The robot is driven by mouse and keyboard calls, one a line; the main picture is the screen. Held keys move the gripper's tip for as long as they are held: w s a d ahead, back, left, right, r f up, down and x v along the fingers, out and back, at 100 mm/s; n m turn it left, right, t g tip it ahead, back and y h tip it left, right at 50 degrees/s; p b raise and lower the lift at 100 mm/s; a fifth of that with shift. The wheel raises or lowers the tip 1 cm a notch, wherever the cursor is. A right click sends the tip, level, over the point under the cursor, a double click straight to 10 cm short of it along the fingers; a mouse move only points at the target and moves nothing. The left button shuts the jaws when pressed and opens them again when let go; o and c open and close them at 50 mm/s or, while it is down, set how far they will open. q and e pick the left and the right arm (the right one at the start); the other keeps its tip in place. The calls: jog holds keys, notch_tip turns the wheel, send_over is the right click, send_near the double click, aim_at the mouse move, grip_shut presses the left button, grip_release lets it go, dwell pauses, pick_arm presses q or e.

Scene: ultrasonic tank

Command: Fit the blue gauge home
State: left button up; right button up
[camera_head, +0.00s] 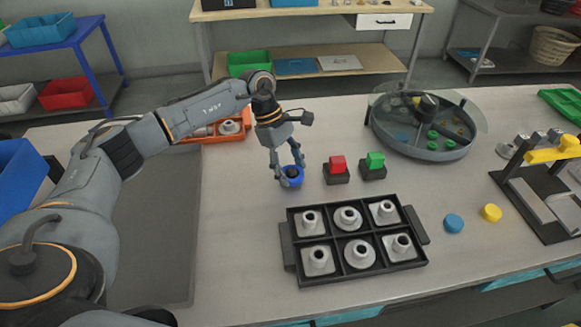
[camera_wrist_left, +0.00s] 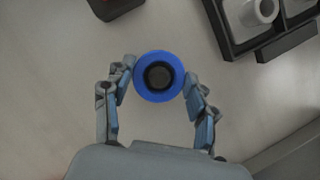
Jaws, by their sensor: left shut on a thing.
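The blue gauge (camera_head: 292,180) is round, with a dark centre, and lies between the fingertips of my left gripper (camera_head: 288,168). In the left wrist view the gauge (camera_wrist_left: 143,93) shows as a blue ring around a dark round middle, with a finger of the left gripper (camera_wrist_left: 160,78) against each side. The gripper is shut on it. I cannot tell whether the gauge touches the table. My right gripper is not in view.
A black tray (camera_head: 355,283) with several grey flanged pieces stands in front. A round grey tank (camera_head: 428,150) is at the back right. Blue (camera_head: 453,223) and yellow (camera_head: 491,213) discs lie right of the tray. An orange bin (camera_head: 238,136) stands behind the gripper.

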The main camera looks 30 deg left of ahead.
pick_arm(q)
jog(key=shift+b, duration=0.3)
dwell(0.9)
jog(key=o, duration=1.5)
jog(key=shift+c, duration=0.2)
jog(key=v, duration=1.2)
